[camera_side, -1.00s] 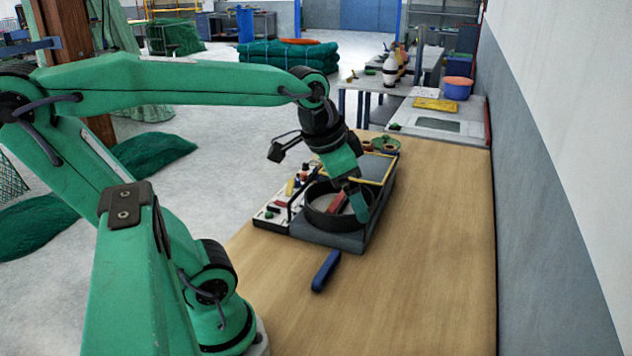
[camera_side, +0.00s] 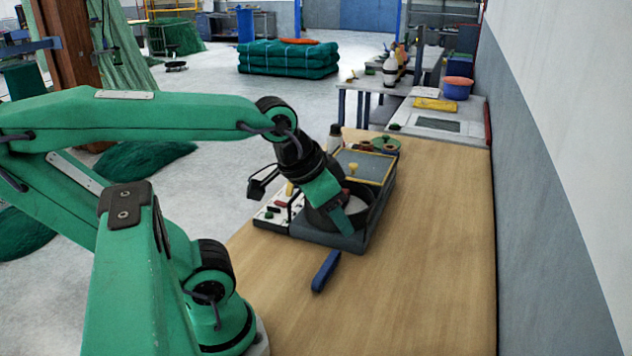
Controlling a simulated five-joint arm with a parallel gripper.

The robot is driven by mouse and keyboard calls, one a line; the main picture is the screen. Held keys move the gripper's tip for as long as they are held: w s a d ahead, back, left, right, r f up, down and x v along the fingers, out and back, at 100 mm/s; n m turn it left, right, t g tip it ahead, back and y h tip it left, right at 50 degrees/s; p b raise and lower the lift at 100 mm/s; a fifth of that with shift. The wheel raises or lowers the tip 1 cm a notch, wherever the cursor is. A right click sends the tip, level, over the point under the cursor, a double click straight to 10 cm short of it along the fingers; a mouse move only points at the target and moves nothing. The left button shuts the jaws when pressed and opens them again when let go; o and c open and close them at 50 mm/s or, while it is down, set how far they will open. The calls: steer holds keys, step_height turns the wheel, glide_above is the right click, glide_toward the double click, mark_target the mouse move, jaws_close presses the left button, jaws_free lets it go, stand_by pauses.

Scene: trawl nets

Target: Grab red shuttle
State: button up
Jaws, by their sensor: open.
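The round dark bowl (camera_side: 376,208) sits in the front part of the grey tray (camera_side: 338,240) on the wooden table. My gripper (camera_side: 338,223) is tilted down over the bowl's left and front side, with its green finger low at the rim. It is open, and I see nothing held in it. The red shuttle, seen in the bowl a second ago, is now mostly or fully hidden behind my gripper. I cannot tell whether the fingers touch it.
A blue shuttle-like piece (camera_side: 326,271) lies on the table before the tray. A yellow-edged compartment (camera_side: 362,166) is behind the bowl, with a white bottle (camera_side: 334,138) and green rings (camera_side: 386,144) beyond. A white panel with small parts (camera_side: 272,216) is at left. The table's right side is clear.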

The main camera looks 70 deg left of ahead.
steer(key=w+a+n+g+y, duration=0.1)
steer(key=w+a+n+g, duration=0.25)
steer(key=w+a, duration=0.85)
steer(key=w+a+f+n, duration=0.1)
steer(key=a+f, duration=0.2)
steer(key=a, duration=0.3)
steer(key=w+a+f+n+g, duration=0.1)
steer(key=w+a+f+n, duration=0.1)
steer(key=a, duration=0.4)
steer(key=w+a+f+n+g+h, duration=0.1)
steer(key=w+a+f+n, duration=0.1)
steer(key=a+f, duration=0.2)
steer(key=shift+a, duration=1.15)
steer(key=shift+a+f+n, duration=0.25)
steer(key=shift+a+f, duration=0.1)
steer(key=shift+a, duration=0.1)
steer(key=shift+f, duration=1.3)
steer(key=shift+f, duration=0.1)
